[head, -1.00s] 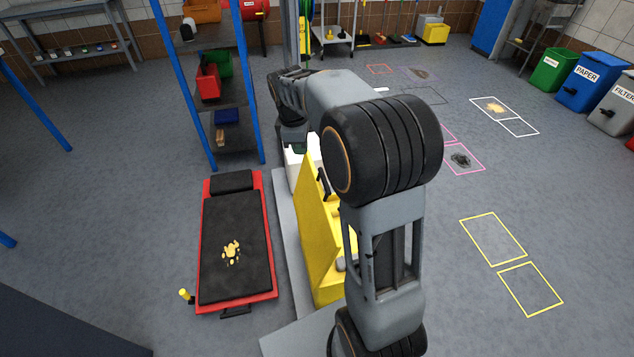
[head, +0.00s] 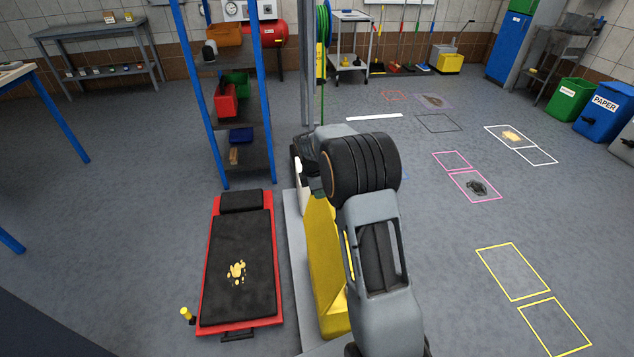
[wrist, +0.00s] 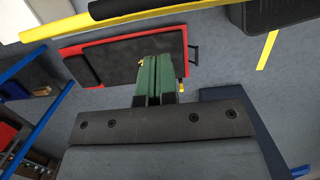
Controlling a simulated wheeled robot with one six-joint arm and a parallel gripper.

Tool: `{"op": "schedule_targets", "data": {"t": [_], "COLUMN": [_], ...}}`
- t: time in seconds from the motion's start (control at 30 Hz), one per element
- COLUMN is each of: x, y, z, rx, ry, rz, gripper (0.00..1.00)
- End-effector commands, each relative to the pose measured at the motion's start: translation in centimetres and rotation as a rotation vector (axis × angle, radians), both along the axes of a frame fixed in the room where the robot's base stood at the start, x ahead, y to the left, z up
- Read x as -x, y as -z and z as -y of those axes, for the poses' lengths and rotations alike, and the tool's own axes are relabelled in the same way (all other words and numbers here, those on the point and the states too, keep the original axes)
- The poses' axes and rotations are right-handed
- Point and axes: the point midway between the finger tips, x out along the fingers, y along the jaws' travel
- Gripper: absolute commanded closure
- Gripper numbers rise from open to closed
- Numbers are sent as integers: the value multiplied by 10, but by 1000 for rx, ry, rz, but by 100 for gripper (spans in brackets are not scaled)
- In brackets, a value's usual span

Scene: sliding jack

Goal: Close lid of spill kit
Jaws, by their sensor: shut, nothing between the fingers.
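The yellow spill kit (head: 323,265) stands right of the red and black creeper in the head view. My arm covers much of it, so I cannot tell how far its lid is open. In the wrist view a yellow edge with a black bar (wrist: 150,8) crosses the top of the picture. My gripper (wrist: 157,68) has green fingers pressed together, empty. They point toward that edge and appear apart from it, with the creeper visible beyond. In the head view the fingers are mostly hidden behind my arm.
The creeper (head: 238,285) lies on the floor left of the kit, with a yellow spill on it. A blue-posted shelf (head: 240,130) stands behind it. Floor right of my arm is open, with painted yellow rectangles (head: 513,271) and dark and yellow spills farther back.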

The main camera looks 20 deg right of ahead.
Motion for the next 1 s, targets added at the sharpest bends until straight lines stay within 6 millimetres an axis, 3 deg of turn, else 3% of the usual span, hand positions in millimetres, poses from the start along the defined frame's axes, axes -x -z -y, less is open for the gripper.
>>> {"op": "schedule_targets", "data": {"t": [0.1,0.3,1.0], "x": [3,6,7], "y": [8,15,19], "z": [16,30,37], "rx": [0,0,-31], "ry": [4,2,-13], "rz": [1,1,6], "gripper": [100,100,100]}}
